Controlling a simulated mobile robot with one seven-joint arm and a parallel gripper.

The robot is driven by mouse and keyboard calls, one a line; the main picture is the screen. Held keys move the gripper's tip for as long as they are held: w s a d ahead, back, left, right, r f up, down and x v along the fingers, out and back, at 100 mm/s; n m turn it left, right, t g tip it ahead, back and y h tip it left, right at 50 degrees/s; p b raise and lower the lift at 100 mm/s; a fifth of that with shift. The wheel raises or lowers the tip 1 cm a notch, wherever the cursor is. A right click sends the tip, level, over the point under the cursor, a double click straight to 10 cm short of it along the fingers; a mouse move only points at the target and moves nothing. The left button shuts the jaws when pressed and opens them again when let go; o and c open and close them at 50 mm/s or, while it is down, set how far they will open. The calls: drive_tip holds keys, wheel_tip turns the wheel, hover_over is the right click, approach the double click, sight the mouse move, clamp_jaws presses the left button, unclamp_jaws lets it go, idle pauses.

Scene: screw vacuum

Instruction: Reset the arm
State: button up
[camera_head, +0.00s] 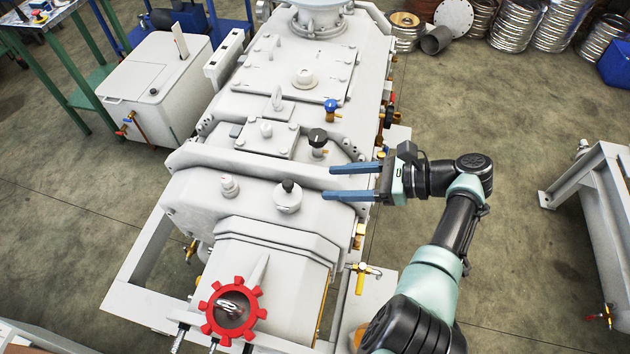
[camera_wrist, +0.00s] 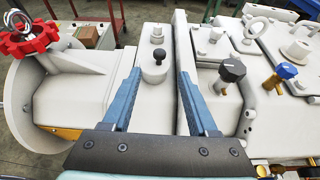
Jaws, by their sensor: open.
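My gripper (camera_head: 326,182) has two long blue fingers, spread apart with nothing between them. It reaches in from the right over the side of the large grey vacuum machine (camera_head: 300,150). In the wrist view my gripper (camera_wrist: 168,78) points across the machine, its fingers on either side of a seam in the casing. A round fitting with a black knob (camera_head: 288,194) lies to the left of the fingertips; it also shows in the wrist view (camera_wrist: 156,62). A black-capped valve (camera_head: 317,140) sits up and left of the fingers. I cannot tell the exact height of the fingers above the casing.
A red handwheel (camera_head: 232,310) is at the machine's near end. A blue-handled valve (camera_head: 331,108) sits farther back. A white tank (camera_head: 157,85) stands at left, a grey metal frame (camera_head: 600,210) at right. Bare floor (camera_head: 510,140) lies right of my arm.

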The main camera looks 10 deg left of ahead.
drive_tip(key=shift+v, duration=0.85)
drive_tip(key=w+d+r+n+t+h+p, duration=0.1)
drive_tip(key=w+d+r+n+t+h, duration=0.3)
drive_tip(key=w+r+n+t+h, duration=0.45)
drive_tip(key=w+r+n+t+h+p, duration=0.1)
drive_tip(key=w+r+t, duration=0.1)
drive_tip(key=r, duration=0.6)
drive_tip(key=w+r+n+t+h, duration=0.1)
drive_tip(key=w+r+t, duration=0.2)
drive_tip(key=r, duration=0.5)
drive_tip(key=s+r+n+t, duration=0.3)
drive_tip(key=s+r+t, duration=0.1)
drive_tip(key=r, duration=0.8)
drive_tip(key=s+a+r+n+t+h, duration=0.1)
drive_tip(key=s+r+t, duration=0.3)
drive_tip(key=s+r, duration=0.6)
drive_tip(key=s+a+r+n+t+h+p, duration=0.1)
drive_tip(key=s+r+n+t, duration=0.3)
drive_tip(key=s+r, duration=0.7)
drive_tip(key=shift+s+a+r+t+h, duration=0.3)
drive_tip(key=shift+r+t+h, duration=0.15)
drive_tip(key=shift+t, duration=0.3)
